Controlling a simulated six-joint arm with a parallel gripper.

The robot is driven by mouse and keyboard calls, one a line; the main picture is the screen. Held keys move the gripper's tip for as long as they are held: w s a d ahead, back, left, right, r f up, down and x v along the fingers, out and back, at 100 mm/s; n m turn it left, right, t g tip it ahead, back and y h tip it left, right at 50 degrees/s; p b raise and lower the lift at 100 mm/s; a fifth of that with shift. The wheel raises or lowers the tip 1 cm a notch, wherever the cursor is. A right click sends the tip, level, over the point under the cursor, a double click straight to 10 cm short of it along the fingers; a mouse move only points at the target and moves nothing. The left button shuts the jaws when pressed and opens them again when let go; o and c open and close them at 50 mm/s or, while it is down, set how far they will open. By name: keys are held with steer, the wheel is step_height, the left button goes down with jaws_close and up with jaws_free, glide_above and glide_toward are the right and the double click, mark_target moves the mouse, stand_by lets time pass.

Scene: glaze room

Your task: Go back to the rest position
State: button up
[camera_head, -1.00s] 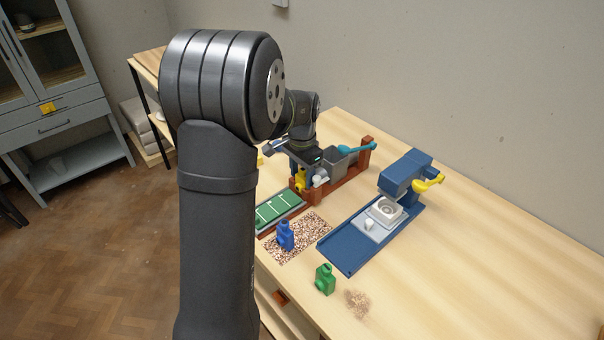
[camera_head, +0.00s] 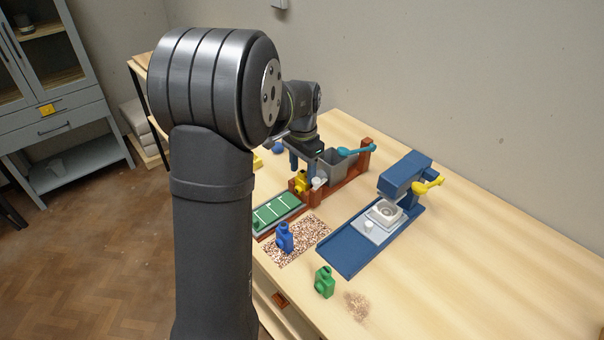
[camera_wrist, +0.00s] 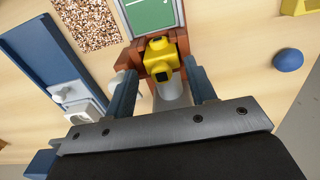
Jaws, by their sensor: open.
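My gripper (camera_wrist: 163,98) is open and empty. In the wrist view its two blue fingers stand apart, with a yellow bottle-like piece (camera_wrist: 161,58) beyond and between them. In the head view my gripper (camera_head: 305,165) hangs over the red-brown frame (camera_head: 352,172), near its yellow piece (camera_head: 301,181) and grey bin (camera_head: 334,162). My arm hides part of the table's left side.
A blue press (camera_head: 405,172) with a yellow lever (camera_head: 428,186) stands right of the frame. A blue bottle (camera_head: 285,238) stands on a speckled mat (camera_head: 310,235). A green bottle (camera_head: 324,282) stands near the front. A blue ball (camera_wrist: 288,60) lies beside the frame. The table's right side is clear.

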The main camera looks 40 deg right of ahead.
step_height(320, 180, up, 3)
steer(key=shift+s+r, duration=0.15)
steer(key=shift+r, duration=0.25)
steer(key=shift+o, duration=1)
steer(key=o, duration=0.6)
steer(key=r, duration=0.3)
steer(key=s+d+r, duration=0.1)
steer(key=r, duration=0.1)
steer(key=shift+d, duration=0.1)
steer(key=shift+c, duration=0.2)
steer(key=s+r, duration=0.3)
steer(key=r, duration=0.6)
step_height(320, 180, down, 10)
steer(key=shift+s+d, duration=0.25)
steer(key=shift+r, duration=0.15)
